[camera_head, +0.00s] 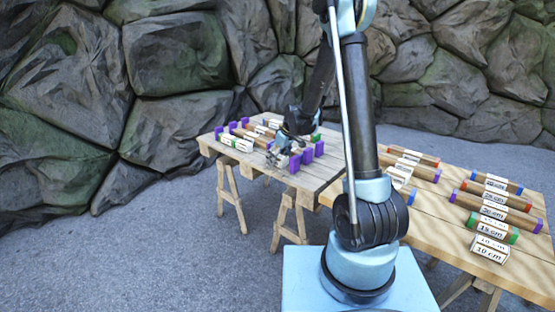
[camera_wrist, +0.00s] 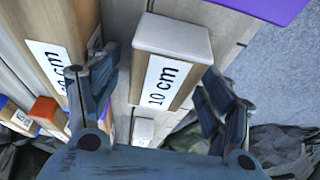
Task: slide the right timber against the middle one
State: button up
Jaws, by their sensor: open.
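In the wrist view a timber block (camera_wrist: 171,62) with a white end and a "10 cm" label stands between the spread fingers of my gripper (camera_wrist: 156,88). A gap shows on each side of it, so the fingers look apart from it. Another wooden timber (camera_wrist: 60,35) with a partly hidden label lies to its left, beyond the left finger. In the head view my open gripper (camera_head: 283,146) is low over the far trestle table (camera_head: 325,178), among the timbers there. My arm hides part of them, and I cannot tell there which is the middle one.
Purple blocks (camera_head: 307,156) stand at the far table's right side; a purple piece (camera_wrist: 262,8) shows in the wrist view. A nearer table (camera_head: 480,262) at right holds several labelled timbers with coloured ends. Rock walls (camera_head: 180,55) stand behind.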

jog(key=shift+f, duration=0.1)
jog(key=c, duration=1.2)
